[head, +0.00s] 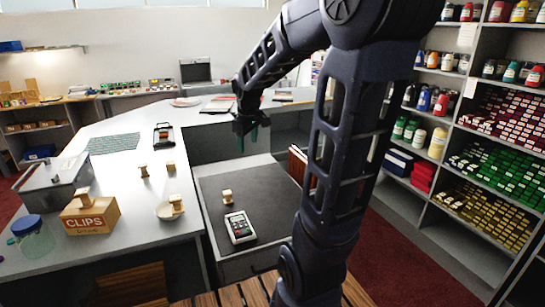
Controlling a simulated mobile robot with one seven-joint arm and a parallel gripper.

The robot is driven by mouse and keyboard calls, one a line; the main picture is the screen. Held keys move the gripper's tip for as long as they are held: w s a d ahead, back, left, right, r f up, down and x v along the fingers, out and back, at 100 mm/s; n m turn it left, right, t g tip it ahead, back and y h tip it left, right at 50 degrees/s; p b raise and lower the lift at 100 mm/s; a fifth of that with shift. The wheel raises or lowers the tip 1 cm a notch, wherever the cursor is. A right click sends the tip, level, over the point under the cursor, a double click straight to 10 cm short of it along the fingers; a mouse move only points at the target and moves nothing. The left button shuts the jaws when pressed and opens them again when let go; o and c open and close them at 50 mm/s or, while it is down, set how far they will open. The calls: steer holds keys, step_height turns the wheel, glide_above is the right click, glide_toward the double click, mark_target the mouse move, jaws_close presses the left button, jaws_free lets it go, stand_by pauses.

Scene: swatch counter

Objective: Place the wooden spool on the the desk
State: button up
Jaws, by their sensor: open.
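A small wooden spool (227,196) stands on the dark mat (262,185) of the lower grey desk (258,268). Similar wooden spools stand on the white counter: one (144,171) and another (171,168) in the middle, and one (177,202) at a small pale dish (165,211). Another light wooden piece (87,193) sits on top of the clips box. My gripper (253,138) hangs open above the back of the lower desk, apart from every spool. No object shows between its fingers.
The clips box (91,216), a blue-lidded jar (32,236) and a grey box (55,182) occupy the counter's left. Upright boards (298,165) stand at the desk's right. Full shelves (480,120) line the right.

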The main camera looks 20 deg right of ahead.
steer(key=s+d+r+m+t, duration=0.1)
steer(key=s+m, duration=0.6)
steer(key=s, duration=1.1)
steer(key=shift+s+d+r+t, duration=0.25)
steer(key=shift+s+r+t, duration=0.15)
steer(key=shift+r, duration=0.25)
